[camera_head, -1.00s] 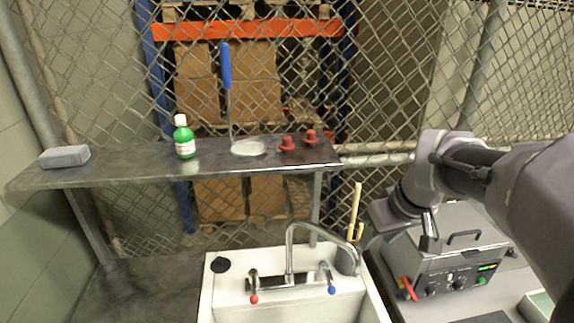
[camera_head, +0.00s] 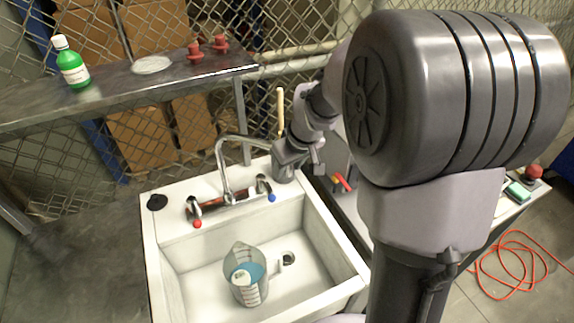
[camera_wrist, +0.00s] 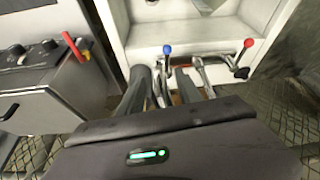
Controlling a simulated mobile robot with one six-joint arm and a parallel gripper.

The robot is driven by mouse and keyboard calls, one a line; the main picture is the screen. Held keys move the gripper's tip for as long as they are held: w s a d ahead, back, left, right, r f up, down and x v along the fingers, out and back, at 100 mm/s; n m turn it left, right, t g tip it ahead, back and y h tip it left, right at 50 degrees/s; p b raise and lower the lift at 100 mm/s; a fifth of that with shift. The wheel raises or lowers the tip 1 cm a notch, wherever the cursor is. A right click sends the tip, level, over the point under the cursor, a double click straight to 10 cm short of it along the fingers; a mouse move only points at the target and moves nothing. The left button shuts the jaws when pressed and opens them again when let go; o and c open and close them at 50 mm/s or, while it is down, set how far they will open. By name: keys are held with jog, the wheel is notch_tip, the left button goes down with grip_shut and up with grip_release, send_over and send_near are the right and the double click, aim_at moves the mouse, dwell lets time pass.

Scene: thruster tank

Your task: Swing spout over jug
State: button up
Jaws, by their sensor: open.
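The chrome spout (camera_head: 220,160) rises from the tap behind the sink basin. It arches to the right in the head view, toward the sink's back right corner. The clear measuring jug (camera_head: 245,275) with bluish contents stands upright in the basin, in front of the tap and apart from the spout's end. My gripper (camera_wrist: 162,85) is open above the tap in the wrist view, its dark fingers pointing at the sink. The blue-tipped tap lever (camera_wrist: 167,52) shows between the fingers. Chrome tap parts (camera_wrist: 202,75) show beside the right finger. I see no grip on the spout.
A red-tipped lever (camera_head: 197,223) is at the tap's left. The shelf (camera_head: 110,95) behind carries a green bottle (camera_head: 71,64). An orange cable (camera_head: 515,265) lies on the floor.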

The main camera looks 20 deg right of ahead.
jog(key=shift+c, duration=0.2)
grip_shut()
dwell(1.1)
